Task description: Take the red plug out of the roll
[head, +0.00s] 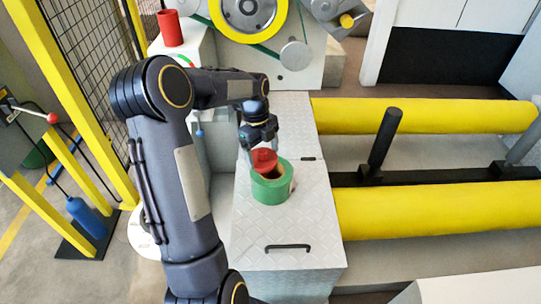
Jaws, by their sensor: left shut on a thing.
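The red plug (264,158) is at the top of the green roll (271,192), tilted, with its lower part over or within the roll's opening. I cannot tell whether it is fully clear of the roll. The green roll stands upright on a grey metal checker-plate box. My left gripper (261,148) is directly above the roll, pointing down, shut on the red plug. The gripper partly hides the plug's top. My right gripper is not in view.
The checker-plate box (272,228) has a black handle (288,247) in front. A second red cylinder (170,27) stands on a white surface at the back left. Yellow rollers (430,208) and a black post (384,140) lie to the right. A yellow-framed mesh fence is at left.

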